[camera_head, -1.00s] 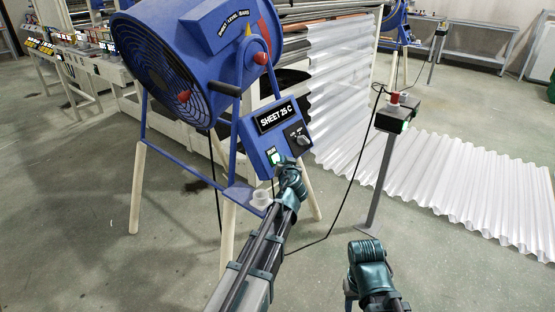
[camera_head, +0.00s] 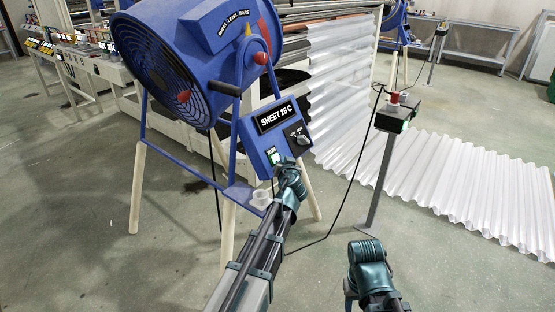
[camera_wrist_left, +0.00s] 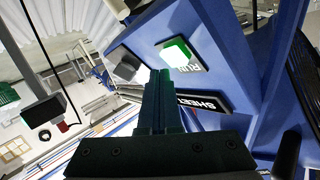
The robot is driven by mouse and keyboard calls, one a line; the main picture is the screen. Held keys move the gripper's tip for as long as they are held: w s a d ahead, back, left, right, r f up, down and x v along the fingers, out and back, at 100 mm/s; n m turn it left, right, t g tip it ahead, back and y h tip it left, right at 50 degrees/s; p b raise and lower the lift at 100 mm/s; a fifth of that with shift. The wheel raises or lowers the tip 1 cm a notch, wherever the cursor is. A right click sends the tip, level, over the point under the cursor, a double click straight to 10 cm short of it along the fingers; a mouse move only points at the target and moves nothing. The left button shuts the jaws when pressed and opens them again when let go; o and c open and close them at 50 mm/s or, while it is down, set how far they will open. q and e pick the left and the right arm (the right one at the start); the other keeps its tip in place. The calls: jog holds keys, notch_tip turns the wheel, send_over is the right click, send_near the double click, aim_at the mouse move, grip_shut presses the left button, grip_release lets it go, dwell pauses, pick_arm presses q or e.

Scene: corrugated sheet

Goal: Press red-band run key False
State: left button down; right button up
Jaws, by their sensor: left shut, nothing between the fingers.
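A blue drum fan (camera_head: 195,62) on a stand carries a blue control box (camera_head: 258,134) with a "SHEET 25 C" display. The display (camera_head: 275,117) sits above a dark knob (camera_head: 298,135) and a small green-and-white run key (camera_head: 272,156). My left gripper (camera_head: 281,163) is shut and empty, close in front of the box beside this key. In the left wrist view the shut fingers (camera_wrist_left: 162,78) point up at the panel, just below and left of the run key (camera_wrist_left: 180,55). I cannot tell whether they touch it. My right arm shows at the bottom, but its fingers are hidden.
A grey post (camera_head: 379,180) with a dark box and red top (camera_head: 393,98) stands right of the fan. Translucent corrugated sheet (camera_head: 470,180) runs along the floor behind. A black cable hangs between fan and post. Open floor lies left.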

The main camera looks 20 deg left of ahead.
pick_arm(q)
jog(key=shift+w+a+f, duration=0.1)
jog(key=shift+a+f, duration=0.05)
jog(key=shift+a, duration=0.15)
jog(key=shift+w+a+f+b, duration=0.1)
jog(key=shift+a+f+b, duration=0.05)
jog(key=shift+a+b, duration=0.15)
dwell(0.6)
jog(key=shift+d, duration=0.15)
jog(key=shift+s+d+r+p, duration=0.25)
jog(key=shift+d+r+p, duration=0.15)
jog(key=shift+d, duration=0.15)
jog(key=s+d+r+p, duration=0.1)
jog(key=d+r+p, duration=0.2)
jog(key=d, duration=0.2)
jog(key=shift+s, duration=0.4)
dwell(0.4)
